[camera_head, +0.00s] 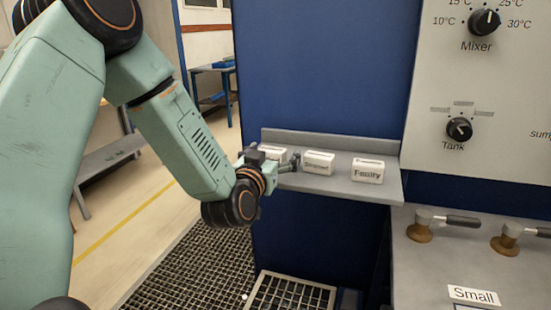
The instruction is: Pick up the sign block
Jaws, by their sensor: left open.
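Three white sign blocks stand on a grey shelf (388,192) fixed to a blue panel. The right sign block (367,172) reads "Faulty". The middle sign block (319,163) has lettering too small to read surely. The left sign block (272,153) is partly hidden behind my left gripper (291,161). My left gripper is open at the shelf's left part, in front of the left block and just left of the middle one. I cannot tell whether it touches either block. My right gripper is not in view.
A light panel with a Mixer knob (484,22) and a Tank knob (459,129) is at the right. Below it are two valves with dark handles (462,221) and a "Small" label (473,295). A metal floor grating (190,265) lies below the shelf. A blue table (211,70) stands far behind.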

